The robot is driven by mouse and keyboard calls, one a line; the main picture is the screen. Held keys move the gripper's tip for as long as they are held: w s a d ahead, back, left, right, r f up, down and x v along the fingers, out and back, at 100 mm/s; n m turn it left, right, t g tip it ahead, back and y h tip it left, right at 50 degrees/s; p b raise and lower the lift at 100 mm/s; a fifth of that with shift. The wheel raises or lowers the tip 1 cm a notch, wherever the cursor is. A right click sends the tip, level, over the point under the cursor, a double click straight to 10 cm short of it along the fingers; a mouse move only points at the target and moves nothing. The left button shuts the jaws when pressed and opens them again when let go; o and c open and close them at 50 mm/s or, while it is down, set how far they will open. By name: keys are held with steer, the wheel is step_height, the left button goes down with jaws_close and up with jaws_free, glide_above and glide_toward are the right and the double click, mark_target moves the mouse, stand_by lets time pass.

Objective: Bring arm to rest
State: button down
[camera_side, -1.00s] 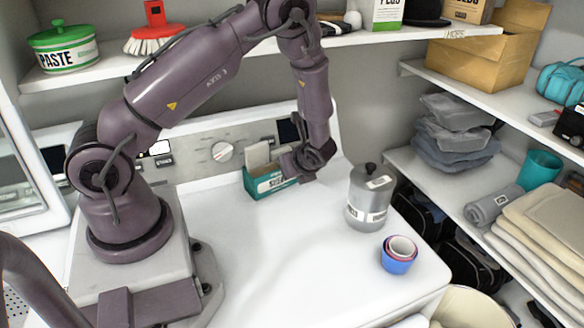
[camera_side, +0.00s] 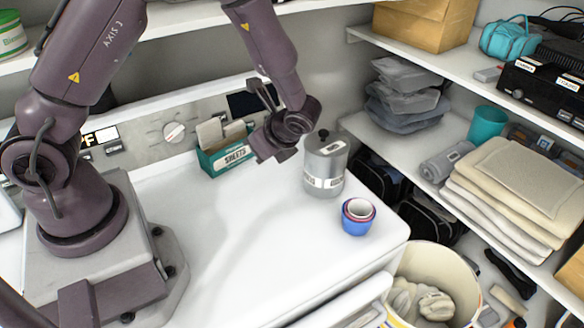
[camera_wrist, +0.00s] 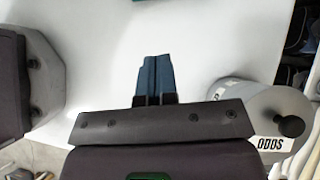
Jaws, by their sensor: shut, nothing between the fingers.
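My gripper (camera_side: 270,148) hangs over the white worktop, between a teal box and a grey lidded canister. In the wrist view its two blue fingers (camera_wrist: 154,75) are together with nothing between them. The teal box (camera_side: 230,155) holds upright light-coloured pieces and stands just left of the gripper. The grey canister (camera_side: 325,170) stands close on the right; the wrist view shows its black knob and label on the right (camera_wrist: 262,110). I cannot tell the exact gap between gripper and canister.
Nested blue and red cups (camera_side: 357,222) stand near the front right edge of the worktop (camera_side: 230,250). The worktop's middle and front are clear. Shelves at the right hold folded cloths (camera_side: 520,190) and a teal cup (camera_side: 487,124). A bin (camera_side: 432,262) stands below.

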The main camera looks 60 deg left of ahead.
steer(key=s+d+r+n+t+h, duration=0.3)
steer(key=s+r+n, duration=0.3)
steer(key=r, duration=0.5)
steer(key=s+d+r+n+t+h, duration=0.3)
steer(key=s+r+n, duration=0.4)
steer(key=r, duration=0.5)
steer(key=shift+d+n+t+h, duration=0.35)
steer(key=shift+n+t+h, duration=0.35)
steer(key=shift+h, duration=0.4)
